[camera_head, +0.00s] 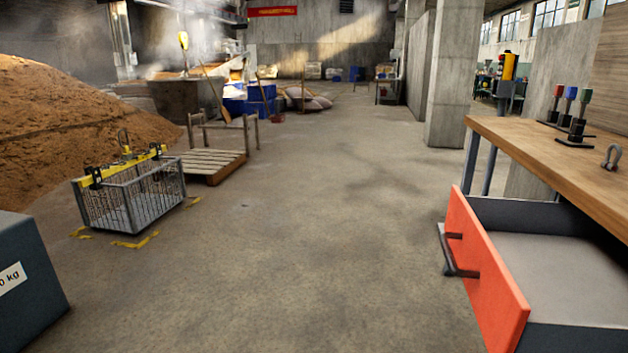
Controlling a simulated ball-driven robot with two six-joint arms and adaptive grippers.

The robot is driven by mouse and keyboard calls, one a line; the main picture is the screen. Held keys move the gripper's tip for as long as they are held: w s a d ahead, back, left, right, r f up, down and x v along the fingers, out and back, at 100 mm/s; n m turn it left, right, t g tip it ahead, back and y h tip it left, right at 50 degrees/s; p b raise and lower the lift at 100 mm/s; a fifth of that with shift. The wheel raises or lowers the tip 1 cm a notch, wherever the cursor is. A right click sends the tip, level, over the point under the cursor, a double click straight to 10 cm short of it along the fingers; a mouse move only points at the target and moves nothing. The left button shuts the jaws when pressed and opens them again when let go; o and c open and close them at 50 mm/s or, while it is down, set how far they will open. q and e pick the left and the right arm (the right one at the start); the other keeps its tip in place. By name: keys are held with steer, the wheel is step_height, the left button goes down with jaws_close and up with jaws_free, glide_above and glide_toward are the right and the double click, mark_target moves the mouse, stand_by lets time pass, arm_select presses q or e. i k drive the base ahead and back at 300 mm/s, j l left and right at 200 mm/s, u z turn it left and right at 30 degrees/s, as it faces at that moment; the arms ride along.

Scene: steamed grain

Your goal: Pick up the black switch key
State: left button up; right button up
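I cannot make out a thing that is clearly the black switch key. Below the benchtop, a drawer with an orange-red front (480,268) is pulled open. The part of its grey floor in view is bare. Neither of my grippers is in view.
A grey shackle (612,157) lies on the bench. A wire basket (130,205), a wooden pallet (205,162), a grain heap (60,130) and a dark weight block (30,280) are at the left. The middle floor is clear.

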mark_target(577, 131)
steer(key=z, duration=1.4)
steer(key=i+j, duration=0.15)
steer(key=j, duration=0.15)
